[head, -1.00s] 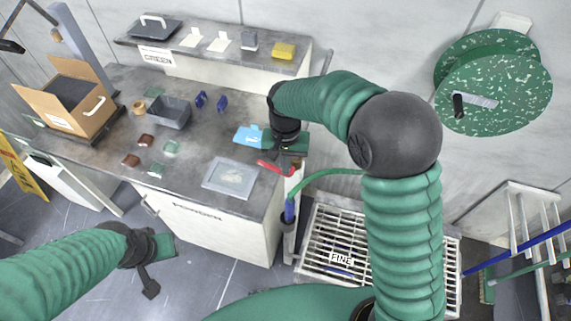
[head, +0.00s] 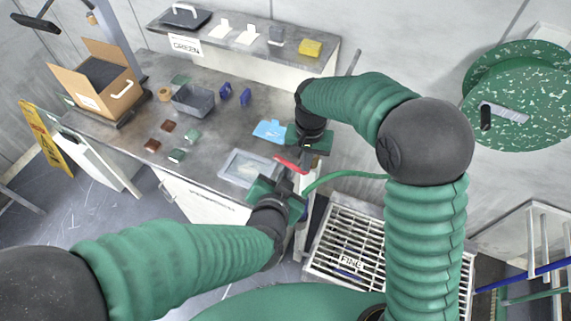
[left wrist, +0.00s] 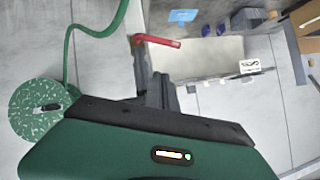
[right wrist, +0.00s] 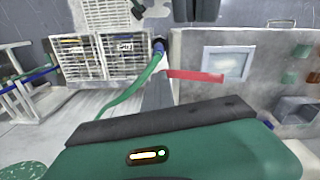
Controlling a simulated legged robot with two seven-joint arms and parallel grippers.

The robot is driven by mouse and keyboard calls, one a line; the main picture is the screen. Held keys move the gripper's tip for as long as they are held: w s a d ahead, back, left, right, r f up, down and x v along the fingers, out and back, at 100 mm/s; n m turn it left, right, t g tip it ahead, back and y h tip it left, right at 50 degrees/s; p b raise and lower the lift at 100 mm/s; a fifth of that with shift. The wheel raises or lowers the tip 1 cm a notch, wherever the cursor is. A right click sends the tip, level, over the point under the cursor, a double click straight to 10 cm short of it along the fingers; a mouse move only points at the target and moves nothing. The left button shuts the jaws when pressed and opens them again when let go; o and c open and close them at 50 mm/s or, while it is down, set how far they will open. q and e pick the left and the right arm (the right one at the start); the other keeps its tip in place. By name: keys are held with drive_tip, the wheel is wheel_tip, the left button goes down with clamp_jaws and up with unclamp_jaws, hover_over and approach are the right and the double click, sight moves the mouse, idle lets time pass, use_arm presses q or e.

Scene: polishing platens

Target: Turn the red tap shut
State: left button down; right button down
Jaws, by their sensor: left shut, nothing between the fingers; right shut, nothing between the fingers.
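The red tap (head: 291,164) is a straight lever at the right end of the grey workbench. Its full length shows in the left wrist view (left wrist: 158,41) and in the right wrist view (right wrist: 195,76). My left gripper (head: 285,178) is shut and empty, just below the lever on the near side; I cannot tell whether it touches. My right gripper (head: 303,152) is shut and empty, close above the lever's right end. A green hose (head: 345,177) runs from beside the tap toward the right.
On the bench (head: 215,155) are a framed pale plate (head: 248,168), a blue cloth (head: 270,130), a grey bin (head: 193,101) and a cardboard box (head: 92,85). A white grate (head: 345,235) stands right of the bench. A green reel (head: 520,110) hangs on the wall.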

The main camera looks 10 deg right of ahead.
use_arm(q)
hover_over(288, 164)
drive_tip(key=s, duration=0.4)
wheel_tip(288, 164, down, 4)
use_arm(e)
drive_tip(key=shift+w+d+f, duration=0.15)
drive_tip(key=shift+w+d, duration=0.05)
drive_tip(key=shift+d, duration=0.05)
use_arm(q)
drive_tip(key=w+f, duration=0.1)
drive_tip(key=f, duration=0.1)
drive_tip(key=shift+w+a+f, duration=0.2)
drive_tip(key=shift+w+f, duration=0.15)
drive_tip(key=shift+f, duration=0.05)
drive_tip(key=shift+w+a+f, duration=0.2)
drive_tip(key=shift+a+f, duration=0.1)
drive_tip(key=shift+f, duration=0.3)
use_arm(e)
drive_tip(key=shift+s+a, duration=0.1)
drive_tip(key=shift+a, duration=0.1)
